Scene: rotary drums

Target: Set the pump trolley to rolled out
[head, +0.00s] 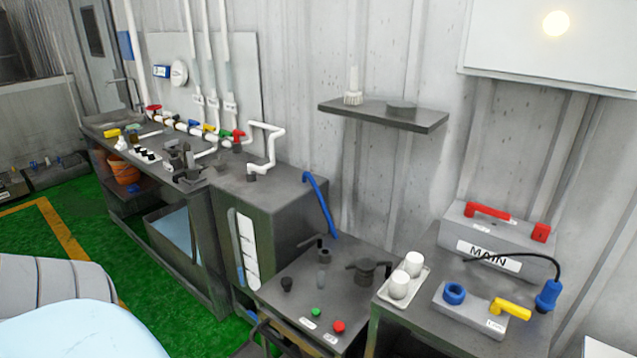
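A low dark grey unit (300,283) with a green button (316,312), a red button (338,326) and black fittings on its top stands at the lower middle of the head view. It may be the pump trolley, but I cannot tell for sure. A dark bar shows at its front lower left, partly cut off by the frame's bottom edge. Its lower part and any wheels are hidden. Neither of my grippers is in view.
A grey tank (280,200) with a level gauge and a long bench (205,215) with coloured valves stand behind left. A side table (400,322) on the right holds white cups and switch boxes. A shelf (385,113) hangs above. Green floor (120,250) is open at left.

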